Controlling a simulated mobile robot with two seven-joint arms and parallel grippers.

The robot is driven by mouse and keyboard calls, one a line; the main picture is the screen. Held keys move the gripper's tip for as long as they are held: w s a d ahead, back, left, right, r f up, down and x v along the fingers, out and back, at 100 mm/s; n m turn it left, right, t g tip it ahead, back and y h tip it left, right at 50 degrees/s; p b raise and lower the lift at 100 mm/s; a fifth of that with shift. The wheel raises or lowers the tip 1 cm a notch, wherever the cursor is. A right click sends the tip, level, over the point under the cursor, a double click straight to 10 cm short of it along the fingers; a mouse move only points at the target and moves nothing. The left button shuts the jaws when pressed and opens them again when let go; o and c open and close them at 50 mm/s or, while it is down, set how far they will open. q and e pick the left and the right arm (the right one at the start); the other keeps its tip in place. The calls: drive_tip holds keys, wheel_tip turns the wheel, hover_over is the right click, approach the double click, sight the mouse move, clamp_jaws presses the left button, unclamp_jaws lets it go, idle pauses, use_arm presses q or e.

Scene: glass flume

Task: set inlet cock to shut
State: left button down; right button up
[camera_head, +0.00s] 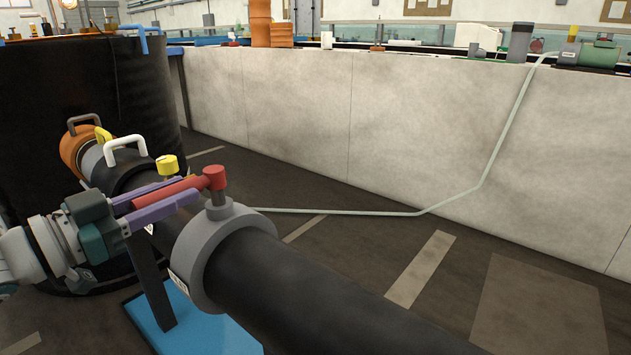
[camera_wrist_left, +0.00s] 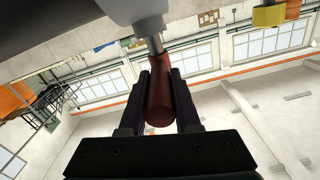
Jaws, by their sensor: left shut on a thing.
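The inlet cock's red lever (camera_head: 165,195) sits on a grey stem above a grey collar (camera_head: 198,252) around a thick black pipe (camera_head: 300,290). The lever lies about level and points left from its red hub (camera_head: 214,177), roughly along the near side of the pipe. My left gripper (camera_head: 190,188) has its purple fingers on both sides of the lever and is shut on it. The left wrist view shows the red lever (camera_wrist_left: 160,98) between the two dark fingers, with the stem above. My right gripper is not in view.
A white handle (camera_head: 125,147), a yellow knob (camera_head: 167,164) and an orange fitting (camera_head: 78,145) are on the pipe's far part. A black tank (camera_head: 110,90) stands behind. A pale hose (camera_head: 440,208) runs across the floor to a green pump (camera_head: 598,54) on the wall.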

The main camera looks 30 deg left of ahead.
sight(134, 209)
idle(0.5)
use_arm(q)
drive_tip(key=c, duration=0.6)
unclamp_jaws()
drive_tip(key=shift+a, duration=0.1)
drive_tip(key=shift+s+a, duration=0.1)
drive_tip(key=shift+s, duration=0.4)
drive_tip(key=s, duration=0.3)
drive_tip(key=s+a+p, duration=0.1)
drive_tip(key=s, duration=0.4)
drive_tip(key=shift+s+a+p, duration=0.3)
drive_tip(key=shift+s, duration=0.1)
